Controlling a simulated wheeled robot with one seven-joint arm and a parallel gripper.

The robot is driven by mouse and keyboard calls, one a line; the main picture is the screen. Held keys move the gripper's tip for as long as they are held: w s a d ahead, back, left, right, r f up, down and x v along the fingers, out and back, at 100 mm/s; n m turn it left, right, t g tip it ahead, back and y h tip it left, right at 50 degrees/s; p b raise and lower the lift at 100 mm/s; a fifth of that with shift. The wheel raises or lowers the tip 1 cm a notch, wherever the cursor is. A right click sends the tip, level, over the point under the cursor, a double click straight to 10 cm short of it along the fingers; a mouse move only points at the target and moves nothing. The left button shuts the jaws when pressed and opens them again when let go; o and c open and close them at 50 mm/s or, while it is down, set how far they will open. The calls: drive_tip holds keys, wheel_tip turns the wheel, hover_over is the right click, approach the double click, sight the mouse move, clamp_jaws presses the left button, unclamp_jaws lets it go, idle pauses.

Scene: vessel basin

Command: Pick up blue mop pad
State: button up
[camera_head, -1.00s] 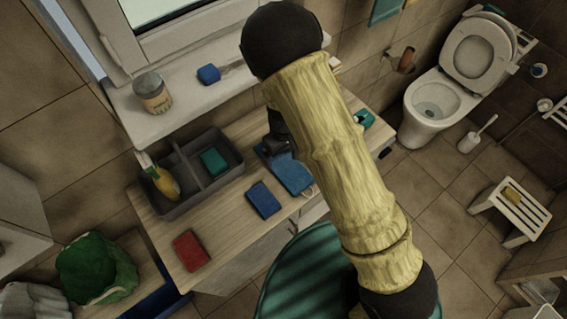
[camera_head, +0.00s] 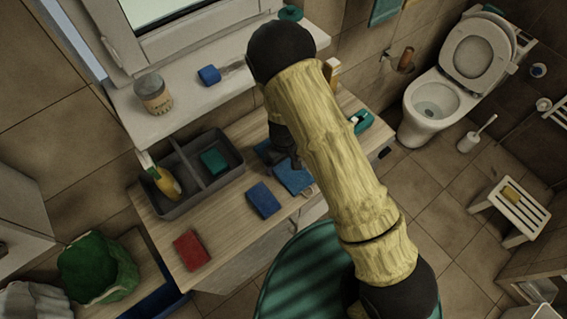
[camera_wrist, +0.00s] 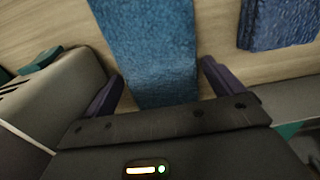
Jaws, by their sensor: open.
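A flat, long blue pad (camera_head: 294,177), which looks like the blue mop pad, lies on the wooden counter, partly hidden by my arm in the head view. In the wrist view the pad (camera_wrist: 150,45) fills the middle and runs down between my fingers. My gripper (camera_wrist: 162,85) is open, one finger on each side of the pad's near end; I cannot tell whether they touch it. In the head view my gripper (camera_head: 291,160) is mostly hidden behind my arm, over the pad. A second, darker blue pad (camera_head: 263,200) lies to the left, also in the wrist view (camera_wrist: 280,25).
A grey divided caddy (camera_head: 212,183) on the counter (camera_head: 225,225) holds a yellow spray bottle (camera_head: 166,183) and a green sponge (camera_head: 214,161). A red sponge (camera_head: 191,250) lies near the front edge. A teal object (camera_head: 361,121) is right of my arm. The windowsill (camera_head: 190,112) is behind.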

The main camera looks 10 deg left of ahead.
sight(283, 163)
drive_tip(key=shift+c, duration=0.4)
drive_tip(key=c, duration=0.8)
drive_tip(key=shift+o, duration=0.2)
drive_tip(key=shift+r, duration=0.15)
wheel_tip(283, 163, up, 18)
drive_tip(key=b, duration=0.2)
